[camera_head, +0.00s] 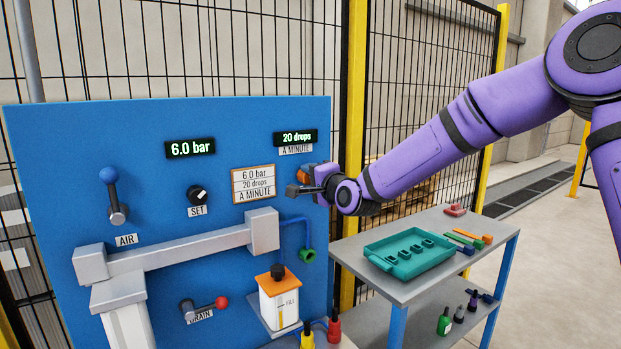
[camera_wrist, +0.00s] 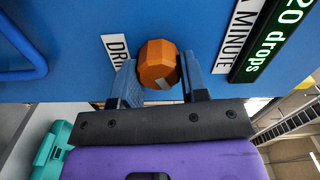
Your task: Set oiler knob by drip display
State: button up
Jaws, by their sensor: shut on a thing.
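The orange faceted oiler knob (camera_wrist: 158,62) is on the blue panel, beside a label that starts "DRI". My gripper (camera_wrist: 160,80) is shut on the knob, one finger on each side. In the head view, my gripper (camera_head: 307,188) is at the panel's right edge and partly hides the knob (camera_head: 303,175). Above it, the drip display (camera_head: 296,138) reads "20 drops" over an "A MINUTE" label. The card (camera_head: 254,184) reads "6.0 bar, 20 drops A MINUTE". The pressure display (camera_head: 190,149) reads "6.0 bar".
The panel also carries a black SET knob (camera_head: 197,195), a blue AIR lever (camera_head: 112,190) and a red-tipped DRAIN lever (camera_head: 208,305). An oil reservoir (camera_head: 279,300) stands below. A grey cart (camera_head: 480,228) with a green tray (camera_head: 412,262) stands to the right.

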jog(key=shift+f+m, duration=0.1)
jog(key=shift+m, duration=1.1)
jog(key=o, duration=0.9)
jog(key=shift+d, duration=0.1)
jog(key=v, duration=1)
jog(key=shift+s+d, duration=0.2)
jog(key=shift+s, duration=0.15)
